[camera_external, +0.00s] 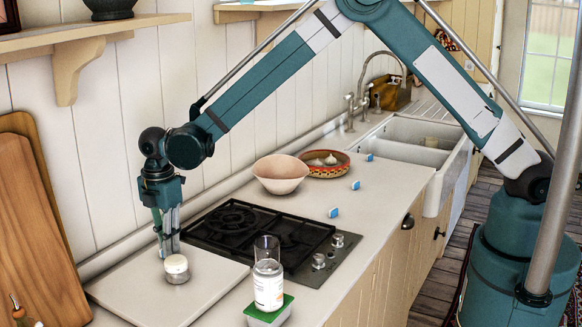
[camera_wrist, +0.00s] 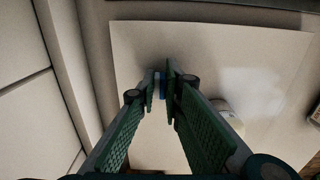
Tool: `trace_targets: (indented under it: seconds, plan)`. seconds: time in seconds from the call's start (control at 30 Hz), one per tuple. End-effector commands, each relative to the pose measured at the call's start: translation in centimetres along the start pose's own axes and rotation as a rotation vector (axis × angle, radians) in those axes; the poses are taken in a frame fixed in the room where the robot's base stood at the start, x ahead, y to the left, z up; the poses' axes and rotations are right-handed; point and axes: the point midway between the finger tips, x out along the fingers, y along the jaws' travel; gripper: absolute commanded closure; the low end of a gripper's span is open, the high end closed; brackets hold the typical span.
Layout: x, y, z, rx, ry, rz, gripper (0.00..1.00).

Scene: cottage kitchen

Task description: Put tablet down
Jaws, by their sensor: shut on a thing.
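My gripper (camera_external: 168,250) is low over the white board (camera_external: 125,287) at the left end of the counter. In the wrist view its fingers (camera_wrist: 162,88) close on a small blue thing, likely a tablet (camera_wrist: 162,84), mostly hidden between the tips. I cannot tell whether it touches the board. Three similar blue-and-white tablets lie on the counter: one near the sink (camera_external: 370,157), one in the middle (camera_external: 355,185) and one by the stove (camera_external: 333,212). A small round tin with a cream top (camera_external: 177,267) stands on the board just in front of the gripper.
A black gas hob (camera_external: 240,228) lies right of the board. A pink bowl (camera_external: 281,174) and a patterned dish with garlic (camera_external: 325,168) stand behind. The board's front is clear.

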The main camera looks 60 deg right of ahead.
Motion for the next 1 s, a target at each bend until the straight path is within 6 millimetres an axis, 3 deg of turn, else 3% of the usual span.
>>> trace_targets:
  seconds: [0.23,0.3,0.37,0.77,1.0]
  plan:
    - [0.5,0.0,0.0,0.0,0.0,0.0,0.96]
    - [0.3,0.0,0.0,0.0,0.0,0.0,0.81]
    - [0.3,0.0,0.0,0.0,0.0,0.0,0.75]
    - [0.2,0.0,0.0,0.0,0.0,0.0,0.75]
    - [-0.9,0.0,0.0,0.0,0.0,0.0,0.75]
